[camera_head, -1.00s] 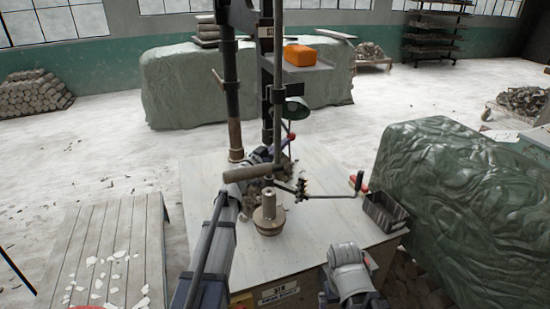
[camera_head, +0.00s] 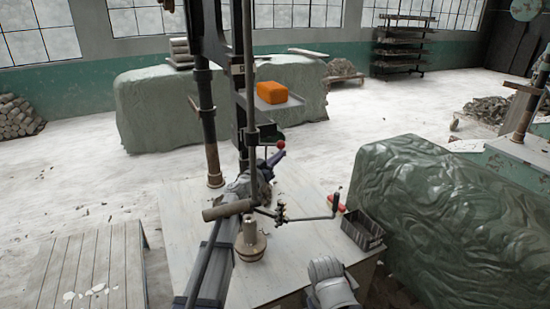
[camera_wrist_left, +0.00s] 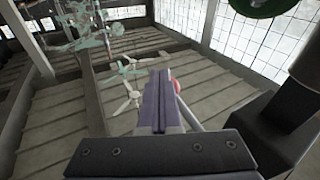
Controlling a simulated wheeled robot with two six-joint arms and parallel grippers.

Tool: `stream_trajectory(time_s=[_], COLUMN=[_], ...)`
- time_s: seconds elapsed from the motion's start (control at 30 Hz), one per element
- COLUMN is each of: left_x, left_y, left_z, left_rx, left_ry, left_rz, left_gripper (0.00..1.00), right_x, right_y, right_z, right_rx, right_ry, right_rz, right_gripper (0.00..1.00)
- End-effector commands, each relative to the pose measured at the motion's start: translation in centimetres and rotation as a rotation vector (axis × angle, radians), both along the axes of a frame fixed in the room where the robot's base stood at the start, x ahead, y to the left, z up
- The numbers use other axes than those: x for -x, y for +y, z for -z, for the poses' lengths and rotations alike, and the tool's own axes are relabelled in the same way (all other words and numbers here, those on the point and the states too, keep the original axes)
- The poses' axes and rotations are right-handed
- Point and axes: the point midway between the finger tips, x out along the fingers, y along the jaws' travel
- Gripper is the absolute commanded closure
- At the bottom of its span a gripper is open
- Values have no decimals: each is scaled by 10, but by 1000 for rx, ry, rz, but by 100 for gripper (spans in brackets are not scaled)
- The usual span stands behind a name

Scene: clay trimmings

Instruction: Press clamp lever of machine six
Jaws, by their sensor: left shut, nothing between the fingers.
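The machine's frame (camera_head: 203,110) stands on a pale worktable. A lever with a red ball knob (camera_head: 281,144) shows beside its post; I take this as the clamp lever. My left gripper (camera_head: 274,159) is shut and empty, its purple fingers just below the knob. In the left wrist view the shut fingers (camera_wrist_left: 159,98) partly cover the red knob (camera_wrist_left: 177,87), and a grey rod (camera_wrist_left: 190,117) runs from it. I cannot tell whether they touch. My right arm shows at the bottom, but its gripper is out of view.
An orange box (camera_head: 271,92) sits on a shelf. A green covered heap (camera_head: 425,210) borders the right.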

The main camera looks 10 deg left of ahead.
Motion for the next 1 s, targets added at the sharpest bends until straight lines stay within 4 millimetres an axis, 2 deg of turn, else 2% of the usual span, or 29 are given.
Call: stream_trajectory(time_s=[0.3,1.0], left_x=[-4,-4], left_y=[-5,-6], left_z=[-14,-16], left_rx=[0,1], left_ry=[0,0], left_rz=[-1,0], left_gripper=[100,100], right_x=[0,0], right_y=[0,0], right_z=[-14,-16], right_rx=[-1,-1], right_ry=[0,0], right_rz=[3,4], right_gripper=[0,0])
